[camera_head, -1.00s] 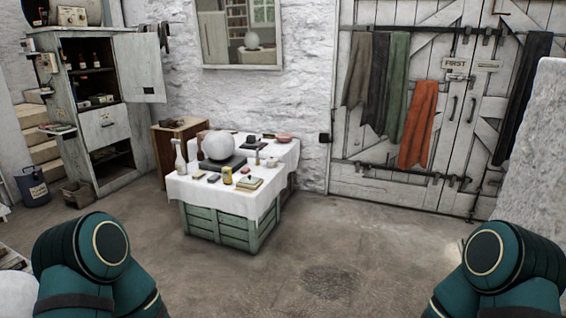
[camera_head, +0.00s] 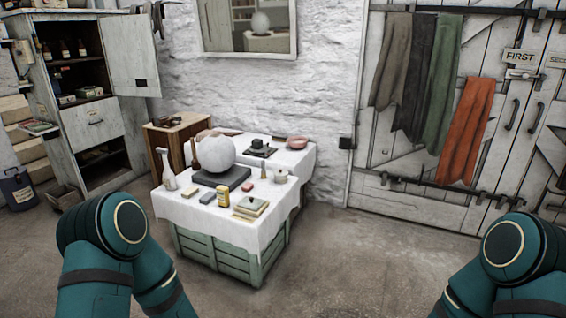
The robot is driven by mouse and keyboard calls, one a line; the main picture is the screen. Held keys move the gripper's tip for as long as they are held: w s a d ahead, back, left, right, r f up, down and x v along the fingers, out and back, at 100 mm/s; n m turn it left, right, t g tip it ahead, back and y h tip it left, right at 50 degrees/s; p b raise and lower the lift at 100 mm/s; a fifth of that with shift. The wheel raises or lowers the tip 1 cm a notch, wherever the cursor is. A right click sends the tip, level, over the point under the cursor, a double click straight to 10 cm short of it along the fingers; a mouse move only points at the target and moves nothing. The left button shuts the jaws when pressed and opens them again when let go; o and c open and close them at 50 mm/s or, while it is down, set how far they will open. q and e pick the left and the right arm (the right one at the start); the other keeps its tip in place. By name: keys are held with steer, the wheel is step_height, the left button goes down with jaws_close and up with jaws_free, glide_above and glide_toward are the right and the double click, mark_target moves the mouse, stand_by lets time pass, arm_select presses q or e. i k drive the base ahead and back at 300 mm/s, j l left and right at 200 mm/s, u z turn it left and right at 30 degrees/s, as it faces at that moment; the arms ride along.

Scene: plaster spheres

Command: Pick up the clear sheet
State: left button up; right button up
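I cannot make out a clear sheet in this view. A table (camera_head: 185,207) covered with a white cloth stands ahead of me, on a green slatted crate base (camera_head: 216,254). On it a white plaster sphere (camera_head: 216,155) rests on a dark slab (camera_head: 221,178). Around it are a white spray bottle (camera_head: 167,170), a yellow tin (camera_head: 223,196), a stack of books or pads (camera_head: 251,207), a small white pot (camera_head: 281,176) and a pink bowl (camera_head: 297,142). My two teal arms show at the lower left and lower right, but both grippers are outside the frame.
An open grey cupboard (camera_head: 97,132) stands at the left, with a dark bucket (camera_head: 18,190) beside it. A wooden side stand (camera_head: 172,140) is behind the table. Cloths hang on the white doors at the right. The floor (camera_head: 345,255) right of the table is clear.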

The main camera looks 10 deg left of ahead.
mark_target(249, 203)
steer(key=i, duration=1.45)
steer(key=i+l+u, duration=0.1)
steer(key=i, duration=1.35)
